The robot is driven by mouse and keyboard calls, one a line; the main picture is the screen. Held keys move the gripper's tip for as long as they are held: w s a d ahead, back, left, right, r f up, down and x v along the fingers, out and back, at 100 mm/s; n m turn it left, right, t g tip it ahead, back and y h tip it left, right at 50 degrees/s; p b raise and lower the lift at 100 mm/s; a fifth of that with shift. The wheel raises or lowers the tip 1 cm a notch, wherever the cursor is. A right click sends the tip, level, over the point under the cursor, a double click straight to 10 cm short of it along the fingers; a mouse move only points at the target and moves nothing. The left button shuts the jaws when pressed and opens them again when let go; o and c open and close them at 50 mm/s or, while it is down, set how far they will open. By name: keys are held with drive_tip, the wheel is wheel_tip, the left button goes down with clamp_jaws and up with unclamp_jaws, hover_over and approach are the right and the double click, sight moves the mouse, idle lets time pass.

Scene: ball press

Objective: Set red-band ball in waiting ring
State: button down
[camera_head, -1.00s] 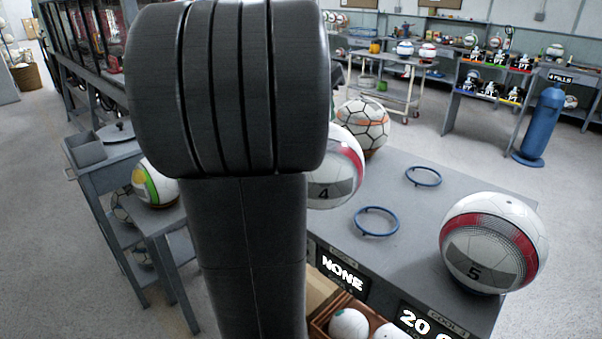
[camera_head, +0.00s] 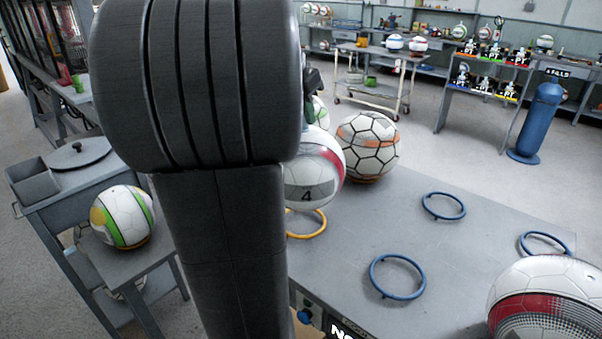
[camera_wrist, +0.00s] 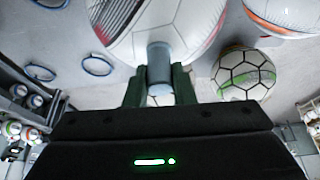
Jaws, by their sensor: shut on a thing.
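A white ball with a red band and a grey patch marked 4 (camera_head: 314,172) hangs below my gripper, near the bench's left end. In the wrist view the held ball (camera_wrist: 190,30) fills the top middle. My gripper (camera_wrist: 160,80) is shut on a blue-grey stub at the ball; its green fingers stand either side. My arm hides most of the gripper in the head view. A yellow ring (camera_head: 318,227) shows just below the ball, partly hidden by my arm. Blue rings lie on the bench: near (camera_head: 397,277), middle (camera_head: 443,206) and right (camera_head: 545,245).
An orange-and-white ball (camera_head: 368,147) stands close behind the held ball. Another red-band ball (camera_head: 550,300) sits at the bench's front right. A green-and-yellow ball (camera_head: 122,216) rests on a side stand at left. The grey bench top (camera_head: 475,245) is bare between the rings.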

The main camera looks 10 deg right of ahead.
wheel_tip(320, 180, down, 7)
idle(0.4)
drive_tip(key=shift+f, duration=0.35)
drive_tip(key=c, duration=1.2)
unclamp_jaws()
drive_tip(key=shift+c, duration=0.2)
drive_tip(key=shift+r, duration=0.1)
drive_tip(key=v, duration=1.2)
drive_tip(key=shift+r, duration=0.25)
